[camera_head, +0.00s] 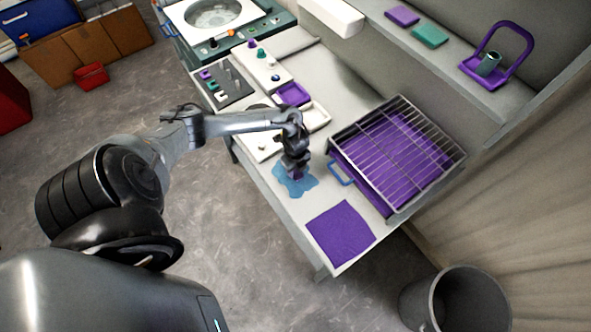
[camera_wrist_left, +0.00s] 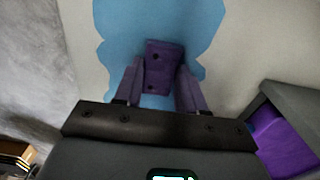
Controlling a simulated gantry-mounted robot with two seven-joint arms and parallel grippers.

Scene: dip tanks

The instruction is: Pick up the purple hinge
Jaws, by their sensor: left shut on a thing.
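The purple hinge (camera_wrist_left: 164,66) shows in the left wrist view as a small purple plate with dark holes, between my left gripper's fingers. My left gripper (camera_wrist_left: 158,88) is shut on it. In the head view, my left gripper (camera_head: 296,172) points down over a blue puddle-like patch (camera_head: 281,183) on the bench, and only a little purple shows at its tips. The same blue patch (camera_wrist_left: 112,30) lies behind the hinge in the wrist view. I cannot tell whether the hinge touches the bench. My right gripper is not in view.
A wire rack over a purple-filled tank (camera_head: 337,137) stands right of the gripper, with a blue handle (camera_head: 340,174) close by. A purple cloth (camera_head: 341,233) lies at the front bench corner. White trays (camera_head: 318,116) and a dark parts board (camera_head: 234,92) lie behind. A bin (camera_head: 418,302) stands below.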

